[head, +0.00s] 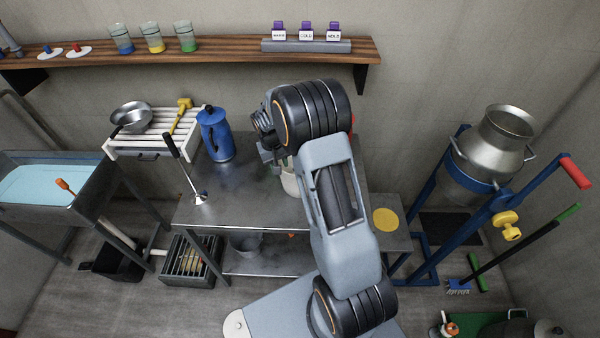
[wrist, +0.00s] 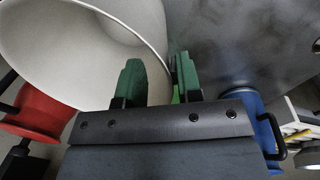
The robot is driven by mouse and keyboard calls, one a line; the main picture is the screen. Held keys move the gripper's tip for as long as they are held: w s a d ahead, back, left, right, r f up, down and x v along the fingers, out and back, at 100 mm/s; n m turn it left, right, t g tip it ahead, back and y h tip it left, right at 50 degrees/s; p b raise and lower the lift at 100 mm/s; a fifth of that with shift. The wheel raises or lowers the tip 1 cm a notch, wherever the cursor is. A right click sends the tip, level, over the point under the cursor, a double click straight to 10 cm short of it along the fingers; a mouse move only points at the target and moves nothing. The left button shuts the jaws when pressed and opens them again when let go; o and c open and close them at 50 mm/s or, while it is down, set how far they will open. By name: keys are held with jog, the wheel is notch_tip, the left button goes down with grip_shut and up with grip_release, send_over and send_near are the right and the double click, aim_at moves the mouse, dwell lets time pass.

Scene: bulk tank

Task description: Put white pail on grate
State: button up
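The white pail (head: 290,182) stands on the steel table, mostly hidden behind my arm in the head view. In the wrist view the white pail (wrist: 60,45) fills the upper left, its open mouth toward the camera. My gripper (wrist: 160,78) is at the pail's rim, one green-padded finger inside the mouth and the other outside the wall. A gap shows between the fingers, so it looks open around the wall. My gripper (head: 277,155) is mostly hidden in the head view. A slatted top on a floor box (head: 190,260) looks like a grate; I cannot tell if it is the one named.
A blue jug (head: 215,135) and a standing plunger-like tool (head: 187,172) are on the table's left. A white slatted rack (head: 150,145) holds a bowl (head: 131,117) and yellow brush (head: 181,110). A sink (head: 45,190) stands left. A metal can (head: 490,150) in a blue frame stands right.

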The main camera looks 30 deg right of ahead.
jog(key=shift+d+f+p, duration=0.15)
jog(key=shift+f+p, duration=0.05)
jog(key=shift+f, duration=0.65)
jog(key=shift+d+f+p, duration=0.1)
jog(key=shift+f+p, duration=0.05)
jog(key=shift+f, duration=0.7)
jog(key=shift+c, duration=0.2)
grip_shut()
